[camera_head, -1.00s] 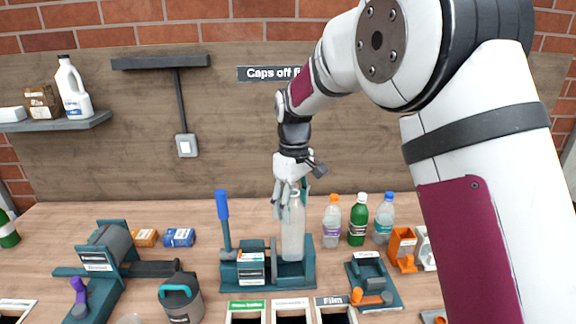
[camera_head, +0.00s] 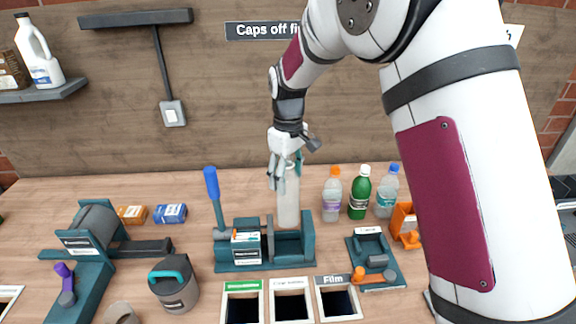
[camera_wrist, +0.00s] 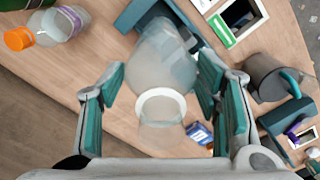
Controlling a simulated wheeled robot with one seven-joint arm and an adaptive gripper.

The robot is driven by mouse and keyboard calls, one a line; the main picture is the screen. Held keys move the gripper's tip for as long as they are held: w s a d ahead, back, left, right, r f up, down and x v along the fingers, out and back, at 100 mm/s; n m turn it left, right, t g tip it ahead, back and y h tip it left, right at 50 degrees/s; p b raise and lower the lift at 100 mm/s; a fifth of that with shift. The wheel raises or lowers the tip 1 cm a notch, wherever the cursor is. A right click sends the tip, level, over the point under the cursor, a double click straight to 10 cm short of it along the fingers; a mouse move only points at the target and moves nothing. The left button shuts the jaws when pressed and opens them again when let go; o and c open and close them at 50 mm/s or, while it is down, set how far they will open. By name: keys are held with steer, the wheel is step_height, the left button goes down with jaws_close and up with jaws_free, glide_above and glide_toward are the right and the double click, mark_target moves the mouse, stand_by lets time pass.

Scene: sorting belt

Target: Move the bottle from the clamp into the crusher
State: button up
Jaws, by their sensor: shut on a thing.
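A clear bottle (camera_head: 288,205) without a cap stands upright in my gripper (camera_head: 284,172), which is shut on its upper part. In the wrist view the bottle (camera_wrist: 163,58) shows its round open mouth between the teal finger pads. Its lower end is over the right-hand slot of a teal device with a blue lever (camera_head: 212,190), apparently raised clear of the slot floor. Another teal device with a grey cylinder and purple handle (camera_head: 90,240) stands at the left. The labels are too small to tell which is the clamp and which the crusher.
Three capped bottles, one of them green (camera_head: 359,197), stand right of the held bottle. A small teal fixture with an orange knob (camera_head: 375,262) is at front right. A grey canister (camera_head: 175,285) and labelled bin openings (camera_head: 290,284) line the front.

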steer(key=shift+f+b, duration=1.05)
steer(key=shift+f, duration=5.25)
steer(key=shift+f, duration=0.65)
steer(key=o, duration=1)
